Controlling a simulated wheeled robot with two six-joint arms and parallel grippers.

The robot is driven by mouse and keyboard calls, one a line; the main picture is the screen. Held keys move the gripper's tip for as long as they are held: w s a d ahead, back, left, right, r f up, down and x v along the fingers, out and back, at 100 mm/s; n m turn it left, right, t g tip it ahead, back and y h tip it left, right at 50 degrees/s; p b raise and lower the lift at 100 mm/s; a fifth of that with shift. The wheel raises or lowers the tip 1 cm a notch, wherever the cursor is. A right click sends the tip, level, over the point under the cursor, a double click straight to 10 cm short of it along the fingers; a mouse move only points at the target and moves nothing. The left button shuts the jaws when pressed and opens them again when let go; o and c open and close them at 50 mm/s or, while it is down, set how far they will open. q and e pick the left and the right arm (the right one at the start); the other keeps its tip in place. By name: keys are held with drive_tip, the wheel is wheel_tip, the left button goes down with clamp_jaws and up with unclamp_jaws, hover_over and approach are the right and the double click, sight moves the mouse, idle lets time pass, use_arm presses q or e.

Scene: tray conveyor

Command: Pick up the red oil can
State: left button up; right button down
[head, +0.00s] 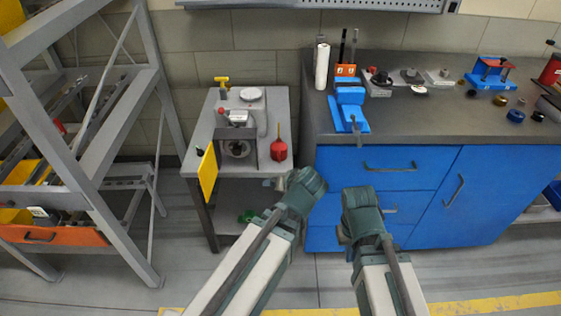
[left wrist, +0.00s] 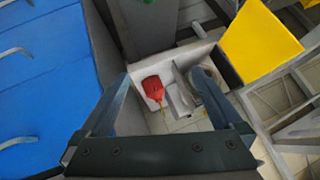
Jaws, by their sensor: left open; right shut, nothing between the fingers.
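The red oil can (head: 279,150) stands upright on the right part of a small grey work table, its thin spout pointing up. My left gripper (head: 281,183) is just in front of and below it in the head view, partly hidden by my wrist. In the left wrist view the open fingers (left wrist: 160,76) stand either side of the picture, with the red can (left wrist: 152,87) beyond and between them, not touched. My right gripper (head: 344,238) is shut and empty in front of the blue cabinet.
The grey table (head: 268,103) also holds a machine (head: 238,135) with a yellow panel (head: 208,172) beside it. The blue cabinet (head: 378,185), with tools on its dark top, stands close to the right. A grey rack (head: 110,130) is at the left.

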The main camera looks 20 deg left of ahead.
use_arm(q)
drive_tip(key=w+a+f+t+b, duration=0.1)
drive_tip(key=w+f+t+b, duration=0.3)
drive_tip(key=b, duration=0.7)
drive_tip(key=w+a+f+n+t+b, duration=0.1)
drive_tip(key=w+f+t+b, duration=0.4)
drive_tip(key=b, duration=0.7)
drive_tip(key=w+a+t, duration=0.1)
drive_tip(key=w, duration=0.1)
drive_tip(key=shift+w+a+t, duration=0.25)
drive_tip(key=shift+w+t, duration=0.05)
drive_tip(key=shift+t, duration=0.1)
